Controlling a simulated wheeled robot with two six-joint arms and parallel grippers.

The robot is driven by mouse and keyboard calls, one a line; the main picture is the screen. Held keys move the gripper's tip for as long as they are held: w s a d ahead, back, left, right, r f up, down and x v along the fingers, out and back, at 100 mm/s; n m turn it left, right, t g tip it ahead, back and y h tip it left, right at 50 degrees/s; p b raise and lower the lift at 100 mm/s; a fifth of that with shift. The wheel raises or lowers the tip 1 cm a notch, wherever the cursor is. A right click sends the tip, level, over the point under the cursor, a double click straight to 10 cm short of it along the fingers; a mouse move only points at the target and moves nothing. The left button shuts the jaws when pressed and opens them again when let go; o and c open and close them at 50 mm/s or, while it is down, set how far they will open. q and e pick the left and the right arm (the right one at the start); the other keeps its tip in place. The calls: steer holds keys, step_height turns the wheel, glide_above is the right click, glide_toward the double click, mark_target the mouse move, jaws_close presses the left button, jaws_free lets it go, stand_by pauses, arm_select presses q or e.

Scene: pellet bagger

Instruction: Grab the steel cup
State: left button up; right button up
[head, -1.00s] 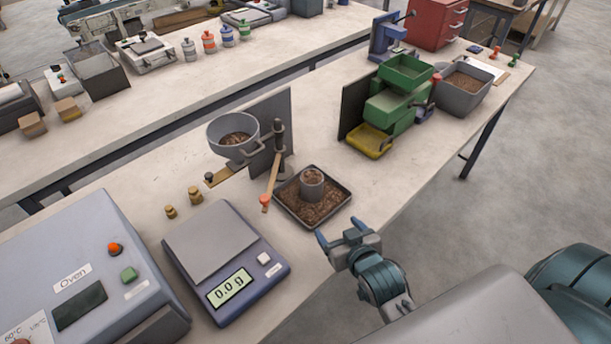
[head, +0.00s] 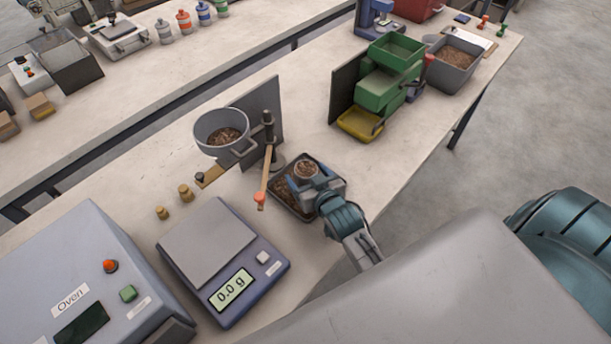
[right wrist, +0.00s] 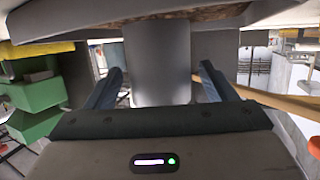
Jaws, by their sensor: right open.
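The steel cup (head: 306,170) stands in the dark tray of brown pellets (head: 284,196), and pellets show at its mouth. My right gripper (head: 309,187) is at the cup, over the tray's near right part. In the right wrist view the grey cup wall (right wrist: 158,62) stands between the two open fingers (right wrist: 160,88), with a visible gap on each side. The gripper and wrist hide the cup's lower part in the head view. My left gripper is not in view.
A lever with an orange knob (head: 259,198) and a post (head: 268,135) stand just left of the tray. A hopper of pellets (head: 222,130) is behind them. The scale (head: 215,245) reads 0.0 g. A green splitter (head: 388,80) stands farther back.

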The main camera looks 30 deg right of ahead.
mark_target(302, 168)
steer(key=shift+p+x, duration=0.3)
steer(key=shift+x, duration=0.8)
steer(key=shift+w+f, duration=0.15)
steer(key=shift+w, duration=0.3)
steer(key=shift+s, duration=0.1)
steer(key=c, duration=1.1)
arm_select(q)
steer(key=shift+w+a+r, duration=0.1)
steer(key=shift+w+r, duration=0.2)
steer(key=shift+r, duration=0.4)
arm_select(e)
steer(key=shift+c, duration=0.4)
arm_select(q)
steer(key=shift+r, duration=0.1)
